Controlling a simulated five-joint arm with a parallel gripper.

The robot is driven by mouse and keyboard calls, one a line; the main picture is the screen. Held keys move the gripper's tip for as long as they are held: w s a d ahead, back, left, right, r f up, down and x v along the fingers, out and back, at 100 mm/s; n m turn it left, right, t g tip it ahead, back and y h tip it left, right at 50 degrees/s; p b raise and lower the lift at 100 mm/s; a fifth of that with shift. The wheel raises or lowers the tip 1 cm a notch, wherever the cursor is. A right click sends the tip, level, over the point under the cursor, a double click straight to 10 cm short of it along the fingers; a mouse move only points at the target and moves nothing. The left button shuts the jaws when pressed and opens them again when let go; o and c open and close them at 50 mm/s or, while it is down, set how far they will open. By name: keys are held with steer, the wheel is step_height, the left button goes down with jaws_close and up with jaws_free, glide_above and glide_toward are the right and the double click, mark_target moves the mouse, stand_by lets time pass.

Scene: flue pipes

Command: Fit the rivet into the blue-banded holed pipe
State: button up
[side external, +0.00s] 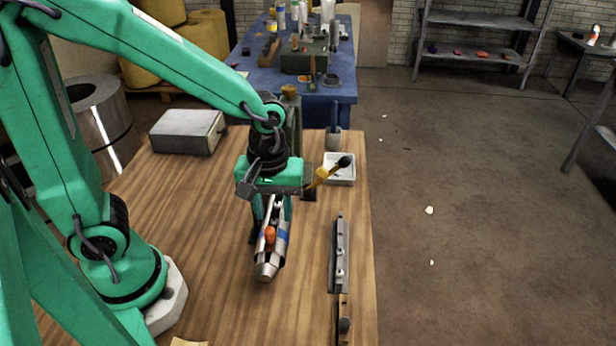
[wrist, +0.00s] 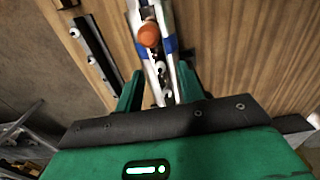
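A silver pipe with a blue band (side external: 283,238) lies on the wooden table below my gripper (side external: 272,212), its tapered end toward the camera. Blue also shows on both sides of the pipe in the wrist view (wrist: 170,45). An orange-headed piece (side external: 269,235), likely the rivet, sits at the pipe by the band; it also shows in the wrist view (wrist: 149,35). I cannot tell whether it is seated in a hole. My gripper's fingers (wrist: 160,82) stand on either side of the pipe, behind the orange piece. Whether they touch the pipe is unclear.
A dark rail with several fittings (side external: 339,255) lies right of the pipe. A white tray (side external: 346,178) and a grey cup (side external: 333,142) stand behind it. A grey metal box (side external: 185,132) is at the back left. The wood left of the pipe is clear.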

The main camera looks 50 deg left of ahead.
steer(key=shift+r, duration=3.45)
steer(key=shift+a+r, duration=0.1)
steer(key=s+a+r+m+t, duration=0.4)
steer(key=a+r+m+t, duration=0.1)
steer(key=m, duration=0.4)
steer(key=shift+s+a+r+t, duration=0.35)
steer(key=shift+a+r, duration=0.15)
steer(key=shift+a, duration=0.65)
